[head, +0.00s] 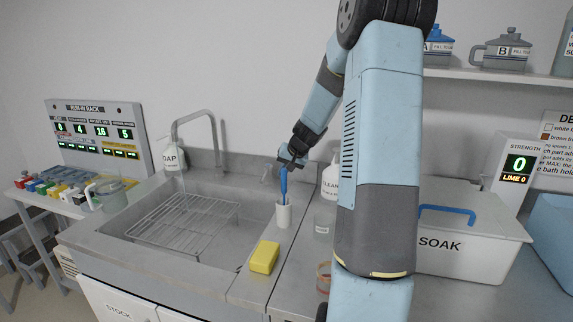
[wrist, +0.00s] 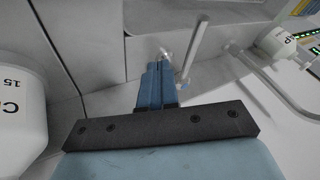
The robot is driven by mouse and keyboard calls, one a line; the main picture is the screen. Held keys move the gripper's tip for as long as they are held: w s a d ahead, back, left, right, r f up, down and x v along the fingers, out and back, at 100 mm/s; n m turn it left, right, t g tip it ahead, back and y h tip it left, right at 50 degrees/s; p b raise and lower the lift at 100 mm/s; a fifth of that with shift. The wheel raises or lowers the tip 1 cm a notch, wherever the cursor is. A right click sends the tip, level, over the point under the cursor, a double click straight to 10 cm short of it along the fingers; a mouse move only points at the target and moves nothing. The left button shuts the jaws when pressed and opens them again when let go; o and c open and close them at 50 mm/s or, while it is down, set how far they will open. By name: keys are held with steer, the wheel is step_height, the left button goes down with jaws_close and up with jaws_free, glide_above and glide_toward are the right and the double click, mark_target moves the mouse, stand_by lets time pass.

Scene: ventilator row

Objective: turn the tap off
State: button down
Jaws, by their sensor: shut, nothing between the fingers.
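The tap's tall grey spout (head: 210,120) arches over the back of the sink (head: 150,200) in the head view. Its pipe (wrist: 275,85) also shows at the right of the wrist view. A pale lever-like rod (wrist: 194,50) rises beside a small shiny fitting (wrist: 165,53) in the wrist view. My gripper (wrist: 158,68) is shut and empty, its blue fingertips just left of the rod; I cannot tell whether they touch. In the head view my gripper (head: 283,160) is at the sink's back right, its fingertips hard to make out.
A cleaner bottle (head: 330,180) is close on the right, a soap bottle (head: 173,156) behind the sink. A yellow sponge (head: 264,257) lies in front; the SOAK box (head: 465,245) stands right.

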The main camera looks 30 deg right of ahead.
mark_target(265, 174)
steer(key=shift+w+a+f, duration=0.45)
steer(key=shift+w+a, duration=0.3)
steer(key=shift+a, duration=0.15)
steer(key=shift+w+a+f, duration=0.4)
steer(key=shift+w+a, duration=0.3)
steer(key=shift+a, duration=0.15)
